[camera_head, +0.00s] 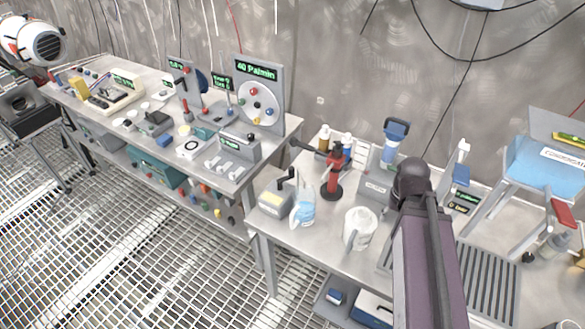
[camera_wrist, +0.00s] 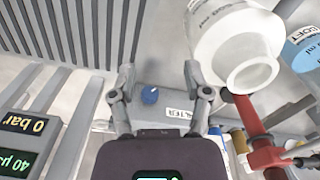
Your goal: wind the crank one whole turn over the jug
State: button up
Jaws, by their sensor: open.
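In the head view a small grey box with a yellowish face (camera_head: 272,204) stands at the left of the near table. A dark crank (camera_head: 287,179) sticks up from it. A blue-tinted jug (camera_head: 304,208) stands right beside it, and a white jug (camera_head: 361,229) stands further right. The white jug also shows in the wrist view (camera_wrist: 228,38), with part of a blue-tinted vessel (camera_wrist: 306,52) at the right edge. My gripper (camera_wrist: 160,72) is open and empty, above a grey box with a blue knob (camera_wrist: 150,95). The crank is not clear in the wrist view.
A red pump-like stand (camera_head: 335,172) with a dark arm rises behind the jugs; it also shows in the wrist view (camera_wrist: 247,112). A blue-topped cylinder (camera_head: 392,143) stands behind. A slotted grate (camera_head: 480,270) lies right of my arm. Brown bottles stand at the back.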

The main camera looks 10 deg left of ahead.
jog(key=shift+r, duration=0.1)
notch_tip(320, 180, up, 13)
jog(key=n+p, duration=1.4)
jog(key=n, duration=0.7)
send_over(292, 167)
jog(key=shift+s+a+r, duration=0.1)
jog(key=shift+s+r, duration=0.05)
jog(key=shift+f+m+b, duration=0.2)
jog(key=shift+m+b, duration=0.1)
jog(key=shift+b, duration=0.15)
notch_tip(292, 167, down, 13)
jog(key=b, duration=1.3)
jog(key=shift+f, duration=0.2)
